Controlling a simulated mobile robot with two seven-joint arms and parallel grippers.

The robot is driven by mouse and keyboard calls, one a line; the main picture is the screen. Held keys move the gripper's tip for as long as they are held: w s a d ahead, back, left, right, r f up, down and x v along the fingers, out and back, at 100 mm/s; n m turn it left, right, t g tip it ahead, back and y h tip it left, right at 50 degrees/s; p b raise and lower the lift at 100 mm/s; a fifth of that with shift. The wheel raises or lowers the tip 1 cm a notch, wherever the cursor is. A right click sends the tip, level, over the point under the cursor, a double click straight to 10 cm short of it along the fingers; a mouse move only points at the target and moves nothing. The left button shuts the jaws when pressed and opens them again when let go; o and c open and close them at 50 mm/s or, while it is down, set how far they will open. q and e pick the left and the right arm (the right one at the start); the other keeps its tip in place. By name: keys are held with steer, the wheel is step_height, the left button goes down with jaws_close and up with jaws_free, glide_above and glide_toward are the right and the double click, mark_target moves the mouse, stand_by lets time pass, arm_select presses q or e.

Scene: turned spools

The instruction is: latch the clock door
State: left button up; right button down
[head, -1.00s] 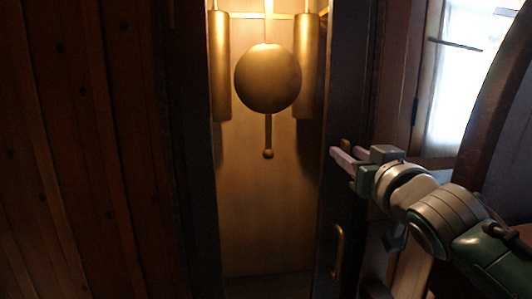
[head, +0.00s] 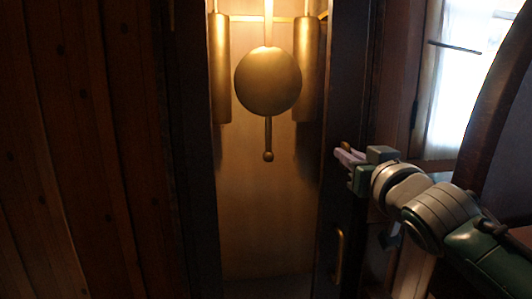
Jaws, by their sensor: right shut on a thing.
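The tall clock door (head: 343,195) has a dark wooden frame around a lit case. A small brass latch piece (head: 346,146) shows at the right side of the frame, mostly hidden by my fingers. A brass pull handle (head: 339,255) is on the same side of the frame, lower down and apart from the gripper. Whether the door sits flush is too dark to tell. My left gripper is not in view.
Inside the case hang a round brass pendulum bob (head: 268,82) and two brass weights (head: 221,68), (head: 307,68). A dark plank wall (head: 80,150) fills the left. A bright window (head: 465,75) and a dark curved wooden piece (head: 500,110) stand at the right.

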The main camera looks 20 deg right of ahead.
steer(key=shift+n, duration=0.4)
steer(key=shift+w+a+f+n, duration=0.1)
steer(key=shift+a+f+n, duration=0.05)
steer(key=shift+n, duration=4.15)
steer(key=shift+a+f+n, duration=0.1)
steer(key=shift+n, duration=4.2)
steer(key=c, duration=0.9)
jaws_free()
steer(key=shift+c, duration=0.2)
